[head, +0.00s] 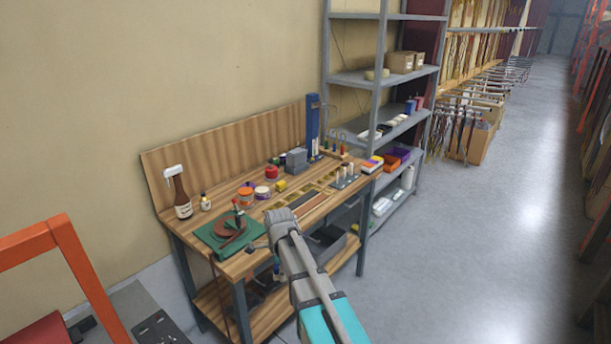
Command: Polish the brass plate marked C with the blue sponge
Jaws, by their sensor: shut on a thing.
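My gripper (279,222) is at the front edge of the wooden workbench (222,262), near its middle. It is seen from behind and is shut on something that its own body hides. No blue sponge can be made out in this view. Several small brass-coloured plates (326,180) lie in a row on the bench, just beyond and to the right of my gripper. Their markings are too small to read, so I cannot tell which is C. My gripper and arm hide part of the bench's front edge.
A green mat (211,238) with a brown round piece lies left of my gripper. Grey shelving (358,77) stands right of the bench. The floor on the right is clear.

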